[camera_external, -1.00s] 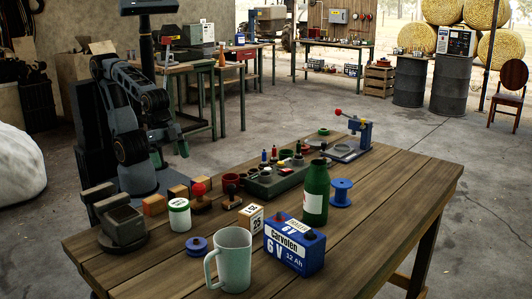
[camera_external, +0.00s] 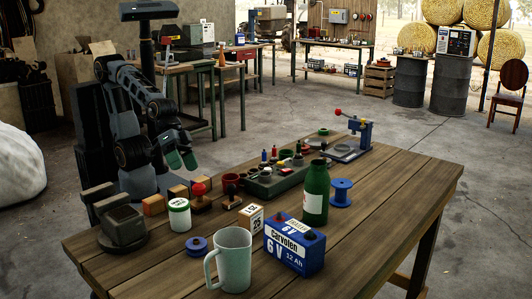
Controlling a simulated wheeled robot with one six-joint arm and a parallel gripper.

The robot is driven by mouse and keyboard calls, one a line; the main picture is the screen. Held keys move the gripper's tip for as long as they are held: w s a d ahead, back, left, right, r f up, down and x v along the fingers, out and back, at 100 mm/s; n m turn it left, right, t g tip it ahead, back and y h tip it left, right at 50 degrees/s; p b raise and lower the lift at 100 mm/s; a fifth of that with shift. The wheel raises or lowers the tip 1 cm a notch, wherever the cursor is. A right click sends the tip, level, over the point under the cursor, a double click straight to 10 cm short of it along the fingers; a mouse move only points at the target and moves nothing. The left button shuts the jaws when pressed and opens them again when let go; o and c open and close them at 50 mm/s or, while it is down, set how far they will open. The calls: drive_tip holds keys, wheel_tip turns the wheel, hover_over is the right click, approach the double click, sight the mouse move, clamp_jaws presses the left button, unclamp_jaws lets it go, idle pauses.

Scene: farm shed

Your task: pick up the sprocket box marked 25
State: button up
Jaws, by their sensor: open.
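The sprocket box marked 25 (camera_external: 251,219) is a small box with a pale printed face and dark numbers. It stands on the wooden table (camera_external: 390,213), just left of the blue and white battery (camera_external: 294,246) and behind the pale mug (camera_external: 229,262). My gripper (camera_external: 182,163) has green-tipped fingers, is open and empty, and hangs above the back left edge of the table. It is up and to the left of the box, well apart from it.
Stamps with red (camera_external: 200,190) and dark (camera_external: 231,191) knobs and a white tin (camera_external: 179,215) stand left of the box. A green bottle (camera_external: 316,195) and blue spool (camera_external: 342,192) stand to its right. A green tray (camera_external: 275,182) lies behind. The table's right side is clear.

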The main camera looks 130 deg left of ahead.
drive_tip(key=w+a+f+n+t+b, duration=0.15)
drive_tip(key=w+n+t+b, duration=0.3)
drive_tip(key=w+n, duration=0.65)
drive_tip(key=n+y+b, duration=0.2)
drive_tip(key=n+b, duration=0.5)
drive_tip(key=n, duration=0.9)
approach(253, 214)
drive_tip(key=shift+s+a+f+t, duration=0.1)
drive_tip(key=shift+a+f+t, duration=0.1)
drive_tip(key=shift+f, duration=0.4)
drive_tip(key=shift+s+a+f+t, duration=0.1)
drive_tip(key=shift+a+f+t, duration=0.05)
drive_tip(key=shift+f, duration=0.5)
drive_tip(key=n, duration=0.1)
drive_tip(key=w+n, duration=0.1)
drive_tip(key=shift+a+f+n+b, duration=0.2)
drive_tip(key=shift+f+n+b, duration=0.05)
drive_tip(key=shift+n+b, duration=0.15)
drive_tip(key=shift+w+a+f+n+y, duration=0.1)
drive_tip(key=shift+w+f+n+y, duration=0.25)
drive_tip(key=shift+w, duration=0.25)
drive_tip(key=shift+b+x, duration=1)
drive_tip(key=shift+x, duration=2.15)
drive_tip(key=shift+c, duration=0.4)
drive_tip(key=c, duration=0.9)
drive_tip(key=shift+r, duration=0.1)
drive_tip(key=shift+c, duration=0.4)
